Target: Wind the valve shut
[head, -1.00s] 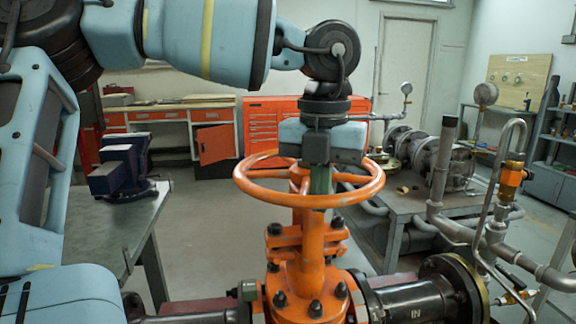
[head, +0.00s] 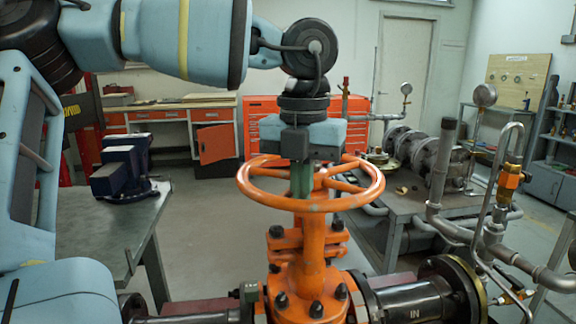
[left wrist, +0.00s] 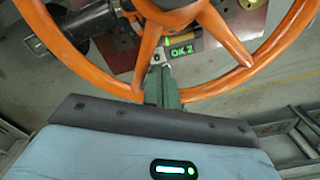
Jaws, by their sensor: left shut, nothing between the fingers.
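The orange handwheel (head: 366,196) lies level on top of the orange gate valve body (head: 312,262). In the left wrist view its rim (left wrist: 83,62) and spokes show from above. My left gripper (head: 301,186) points down at the wheel with its green fingers shut and empty. The fingertips reach down inside the ring, between spokes and close to the rim. In the left wrist view the fingers (left wrist: 163,85) overlap the rim; whether they touch the rim or a spoke I cannot tell. My right gripper is not in view.
Flanged pipe (head: 412,299) runs right from the valve, with a bent pipe and gauge (head: 484,95) beyond. A bench with a vise (head: 122,170) stands left. Open floor lies behind.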

